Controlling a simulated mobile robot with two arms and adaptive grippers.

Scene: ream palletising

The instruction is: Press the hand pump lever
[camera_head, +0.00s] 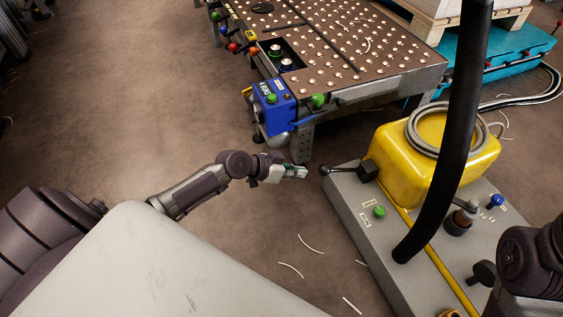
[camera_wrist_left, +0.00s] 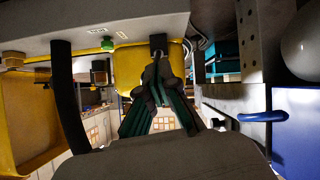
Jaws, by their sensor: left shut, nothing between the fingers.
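A black lever with a ball knob (camera_head: 324,170) sticks out to the left from a black block (camera_head: 368,171) on the grey unit (camera_head: 350,205), beside a yellow tank (camera_head: 400,165). I take it as the pump lever; its labels are too small to read. My left gripper (camera_head: 302,172) is shut and empty, just left of the knob, with a small gap in the picture. In the left wrist view, the shut fingers (camera_wrist_left: 157,88) point toward a dark part (camera_wrist_left: 158,42) in front of the yellow tank; the fingers partly hide what lies beyond. My right gripper is out of view.
A blue box (camera_head: 272,105) with a blue handle (camera_head: 301,122) hangs on the corner of the ball-transfer table (camera_head: 390,80) above my left gripper. A thick black hose (camera_head: 455,150) rises from the grey unit.

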